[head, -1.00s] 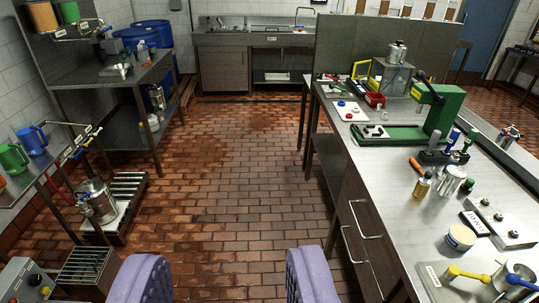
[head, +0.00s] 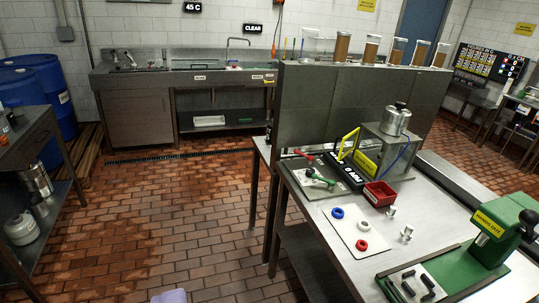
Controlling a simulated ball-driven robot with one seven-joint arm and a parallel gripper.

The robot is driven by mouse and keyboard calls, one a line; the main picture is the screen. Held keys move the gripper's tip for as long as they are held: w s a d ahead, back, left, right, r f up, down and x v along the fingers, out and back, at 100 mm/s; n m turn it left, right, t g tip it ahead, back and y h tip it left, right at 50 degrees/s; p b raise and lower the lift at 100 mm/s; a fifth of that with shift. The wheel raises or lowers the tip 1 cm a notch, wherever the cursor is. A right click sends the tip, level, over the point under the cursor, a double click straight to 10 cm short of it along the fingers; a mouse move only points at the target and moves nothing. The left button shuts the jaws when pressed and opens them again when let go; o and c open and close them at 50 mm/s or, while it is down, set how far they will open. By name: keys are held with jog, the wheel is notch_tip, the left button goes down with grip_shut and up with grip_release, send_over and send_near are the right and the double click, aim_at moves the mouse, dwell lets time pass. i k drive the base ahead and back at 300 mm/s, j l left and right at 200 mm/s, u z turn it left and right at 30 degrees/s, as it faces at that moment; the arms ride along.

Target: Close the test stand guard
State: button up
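The test stand (head: 341,172) is a black block with white lettering on the bench at right of centre. A yellow frame (head: 348,143), seemingly its guard, stands raised and tilted above the block. Behind and right of it, a silver canister (head: 396,119) sits on a grey box stand (head: 392,146) with a yellow label, and a blue hose hangs there. Of my gripper, only one purple tip (head: 168,296) shows at the bottom edge, far from the stand and over the floor. The rest is out of frame, so its opening cannot be judged.
The steel bench (head: 325,215) carries a red bin (head: 379,194), a white plate (head: 352,230) with rings, small metal parts, and a green press (head: 495,240) at right. A grey panel (head: 340,107) stands behind. Brick floor (head: 190,225) is clear left of the bench. A sink counter stands at the back.

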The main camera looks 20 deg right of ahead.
aim_at(339, 157)
jog(key=i+j+z, duration=0.1)
jog(key=i+z, duration=0.2)
jog(key=i, duration=0.25)
jog(key=i+j+z, duration=0.25)
jog(key=i, duration=0.25)
jog(key=i+j+z, duration=0.3)
jog(key=i, duration=0.2)
jog(key=i+j+z, duration=0.95)
jog(key=j+z, duration=0.2)
jog(key=i+j+z, duration=0.1)
jog(key=j+z, duration=0.2)
jog(key=j, duration=0.15)
jog(key=i+j+z, duration=0.1)
jog(key=j+z, duration=0.15)
jog(key=j, duration=0.2)
